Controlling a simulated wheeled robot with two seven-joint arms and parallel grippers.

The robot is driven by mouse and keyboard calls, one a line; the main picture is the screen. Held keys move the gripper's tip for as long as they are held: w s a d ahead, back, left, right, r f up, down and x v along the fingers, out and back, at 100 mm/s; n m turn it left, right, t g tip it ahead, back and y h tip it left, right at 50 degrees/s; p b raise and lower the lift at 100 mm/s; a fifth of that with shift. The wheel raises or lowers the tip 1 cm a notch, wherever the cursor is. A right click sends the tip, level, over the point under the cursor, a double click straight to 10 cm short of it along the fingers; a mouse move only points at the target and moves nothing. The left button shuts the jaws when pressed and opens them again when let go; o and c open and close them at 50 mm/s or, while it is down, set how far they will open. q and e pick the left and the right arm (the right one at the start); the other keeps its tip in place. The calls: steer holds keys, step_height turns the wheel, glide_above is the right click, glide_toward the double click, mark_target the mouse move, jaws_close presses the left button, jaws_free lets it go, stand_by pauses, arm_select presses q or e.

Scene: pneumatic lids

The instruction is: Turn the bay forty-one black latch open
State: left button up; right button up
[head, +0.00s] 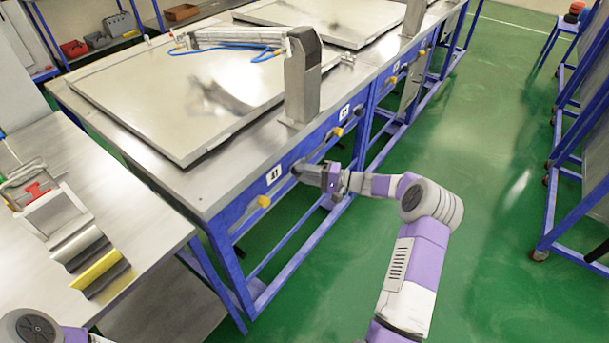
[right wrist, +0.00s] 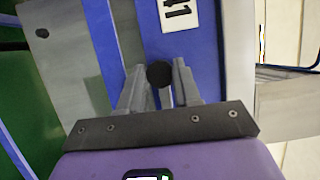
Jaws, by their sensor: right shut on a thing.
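The bay forty-one label (head: 273,175) is on the blue front rail of the near bench; it also shows in the right wrist view (right wrist: 178,14). My right gripper (head: 308,173) is at this rail, just right of the label. In the right wrist view the black latch (right wrist: 159,74), seen as a round black end, sits between the two grey fingers of the right gripper (right wrist: 160,88), which is shut on it. In the head view the gripper hides the latch, and its turn angle cannot be told. My left gripper is out of view; only part of that arm shows at lower left.
A yellow knob (head: 263,201) is left of the gripper and another (head: 338,132) is farther along the rail. A large flat lid (head: 190,100) lies on the bench. A side table (head: 150,215) with parts is at left. Green floor (head: 480,200) is clear at right.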

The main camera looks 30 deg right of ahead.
stand_by(0.3)
steer(key=o, duration=1.1)
steer(key=shift+c, duration=0.2)
steer(key=p+v, duration=0.1)
steer(key=v, duration=0.6)
steer(key=shift+s+d+p, duration=0.25)
steer(key=shift+p, duration=0.1)
